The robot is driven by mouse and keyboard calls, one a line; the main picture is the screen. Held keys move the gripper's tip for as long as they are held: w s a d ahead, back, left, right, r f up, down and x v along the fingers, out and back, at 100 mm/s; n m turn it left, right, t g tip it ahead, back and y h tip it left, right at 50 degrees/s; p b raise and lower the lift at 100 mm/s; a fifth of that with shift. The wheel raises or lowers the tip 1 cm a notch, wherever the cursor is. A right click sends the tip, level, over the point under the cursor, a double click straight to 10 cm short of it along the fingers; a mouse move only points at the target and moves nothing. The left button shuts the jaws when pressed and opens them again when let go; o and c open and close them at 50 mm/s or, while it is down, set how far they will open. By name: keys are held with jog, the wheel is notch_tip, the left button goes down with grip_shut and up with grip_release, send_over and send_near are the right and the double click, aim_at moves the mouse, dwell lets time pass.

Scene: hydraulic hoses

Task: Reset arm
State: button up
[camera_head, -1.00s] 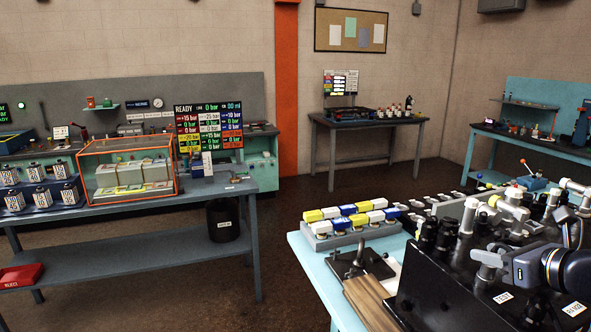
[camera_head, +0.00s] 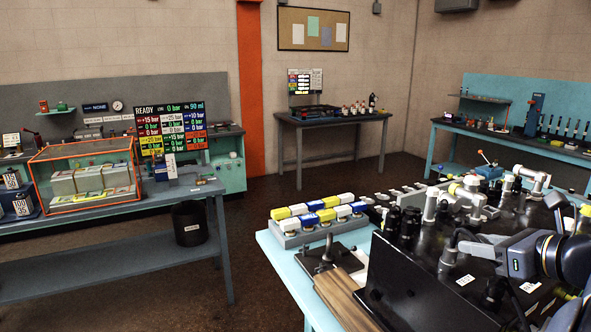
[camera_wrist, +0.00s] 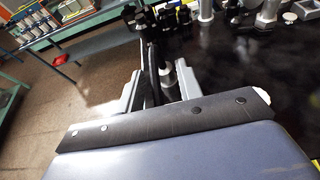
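My gripper (camera_head: 462,247) hangs over the black bench-top housing at the right of the head view, with my dark wrist behind it. In the wrist view its two grey fingers (camera_wrist: 160,92) stand apart. A dark upright piece and a grey cylinder show in the gap between them. I see nothing clearly gripped; whether the fingers touch these pieces cannot be told. The black housing (camera_head: 410,285) carries white labels and several grey and black fittings.
A rack of yellow, white and blue capped blocks (camera_head: 318,221) stands on the light-blue bench (camera_head: 285,252), left of the housing. Wooden boards (camera_head: 343,293) lie in front. An orange-framed case (camera_head: 90,177) and a display board (camera_head: 170,128) are on the left bench. Open floor lies between.

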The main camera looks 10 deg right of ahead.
aim_at(453, 238)
jog(key=p+x, duration=0.1)
jog(key=x, duration=0.5)
jog(key=shift+w+a+r, duration=0.1)
jog(key=shift+w+r, duration=0.05)
jog(key=shift+r, duration=0.05)
jog(key=shift+r+p, duration=0.6)
jog(key=shift+r, duration=0.35)
jog(key=shift+b, duration=0.35)
jog(key=shift+f+b, duration=0.1)
jog(key=shift+b, duration=0.8)
jog(key=shift+r+p, duration=1.2)
jog(key=shift+r, duration=0.55)
